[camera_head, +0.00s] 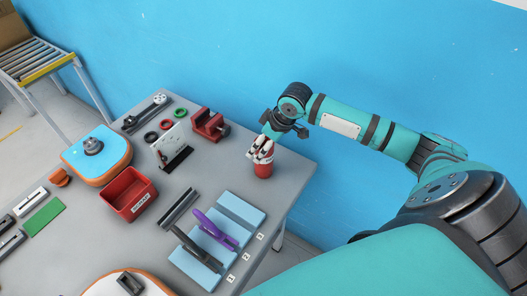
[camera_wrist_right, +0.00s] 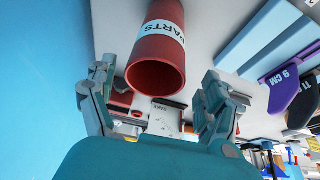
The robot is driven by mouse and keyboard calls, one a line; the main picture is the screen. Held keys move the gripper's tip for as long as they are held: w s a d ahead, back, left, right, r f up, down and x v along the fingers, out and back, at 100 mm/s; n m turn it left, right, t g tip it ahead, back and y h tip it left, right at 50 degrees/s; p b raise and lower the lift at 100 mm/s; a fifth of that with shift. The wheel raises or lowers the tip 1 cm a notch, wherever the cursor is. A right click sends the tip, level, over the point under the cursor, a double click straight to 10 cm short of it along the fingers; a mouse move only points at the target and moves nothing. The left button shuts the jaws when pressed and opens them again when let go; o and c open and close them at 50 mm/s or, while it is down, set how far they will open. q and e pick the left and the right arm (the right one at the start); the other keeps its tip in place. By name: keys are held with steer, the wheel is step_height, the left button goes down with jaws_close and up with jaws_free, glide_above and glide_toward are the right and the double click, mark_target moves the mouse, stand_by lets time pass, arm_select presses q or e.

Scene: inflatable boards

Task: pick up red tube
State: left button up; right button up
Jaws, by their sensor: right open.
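The red tube (camera_head: 264,170) stands on the grey table near its right edge, its upper part hidden by my right gripper. In the right wrist view the red tube (camera_wrist_right: 157,72) shows its open round end and a white band lettered "PARTS". My right gripper (camera_head: 260,149) is at the tube's upper end in the head view. In the right wrist view my right gripper (camera_wrist_right: 155,88) has its fingers spread, one on each side of the tube's open end, with visible gaps between. My left gripper is out of view.
A red vise (camera_head: 209,125) and a white sign plate (camera_head: 170,143) stand left of the tube. A red bin (camera_head: 128,205), light blue boards (camera_head: 240,210) and a purple-handled tool (camera_head: 213,230) lie nearer. The blue wall (camera_head: 240,50) is behind the table.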

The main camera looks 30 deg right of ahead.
steer(key=shift+f, duration=0.15)
steer(key=shift+w+f+p, duration=0.15)
steer(key=shift+f+p, duration=0.2)
steer(key=shift+p, duration=0.1)
steer(key=p+x, duration=0.1)
steer(key=x, duration=0.2)
steer(key=shift+w+d+f, duration=0.1)
steer(key=shift+w+f, duration=0.1)
steer(key=shift+f, duration=0.1)
steer(key=shift+w+f, duration=0.1)
steer(key=shift+f, duration=0.2)
steer(key=shift+c, duration=0.5)
steer(key=c, duration=1.1)
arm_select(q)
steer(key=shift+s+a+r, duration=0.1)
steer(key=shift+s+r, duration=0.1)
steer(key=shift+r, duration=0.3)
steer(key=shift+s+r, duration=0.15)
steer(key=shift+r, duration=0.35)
